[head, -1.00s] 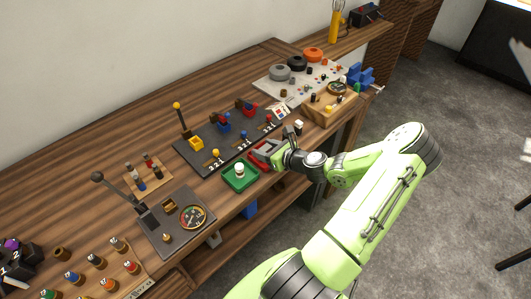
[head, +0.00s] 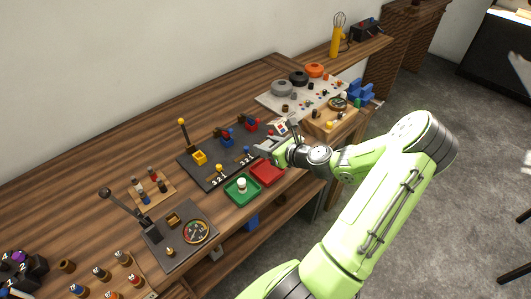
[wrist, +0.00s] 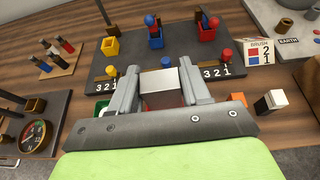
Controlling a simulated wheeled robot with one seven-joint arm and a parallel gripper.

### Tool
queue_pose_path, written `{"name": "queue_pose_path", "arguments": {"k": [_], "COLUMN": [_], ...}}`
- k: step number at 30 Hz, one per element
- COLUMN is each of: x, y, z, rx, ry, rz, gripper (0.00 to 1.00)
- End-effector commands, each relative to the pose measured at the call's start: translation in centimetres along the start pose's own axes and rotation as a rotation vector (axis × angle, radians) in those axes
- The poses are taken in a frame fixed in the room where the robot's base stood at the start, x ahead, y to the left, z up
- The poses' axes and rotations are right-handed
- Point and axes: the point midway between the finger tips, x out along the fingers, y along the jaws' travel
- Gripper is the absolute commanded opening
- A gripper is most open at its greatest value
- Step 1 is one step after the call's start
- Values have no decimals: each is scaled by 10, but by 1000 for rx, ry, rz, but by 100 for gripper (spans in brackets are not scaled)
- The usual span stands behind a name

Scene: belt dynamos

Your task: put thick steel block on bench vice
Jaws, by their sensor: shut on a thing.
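My gripper (head: 270,144) is shut on a steel block, above the bench near the red tray. In the wrist view the block (wrist: 163,92) is a plain silver-grey piece between the two fingers (wrist: 161,84). In the head view I cannot make the block out clearly. The blue bench vice (head: 360,92) stands at the far right end of the bench, well away from my gripper. It is not in the wrist view.
The red tray (head: 266,174) and green tray (head: 243,189) lie along the front edge. A dark board (head: 205,172) with coloured cups and levers is behind them. A wooden block with a gauge (head: 331,117) and a grey board with coils (head: 290,100) lie towards the vice.

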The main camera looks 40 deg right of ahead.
Motion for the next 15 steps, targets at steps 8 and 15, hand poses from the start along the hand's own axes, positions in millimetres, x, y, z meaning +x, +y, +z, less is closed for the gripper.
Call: {"name": "queue_pose_path", "arguments": {"k": [8, 15], "x": [-5, 10], "y": [0, 30], "z": [12, 10], "rx": [1, -37], "ry": [-2, 7], "rz": [1, 95], "gripper": [0, 0]}}
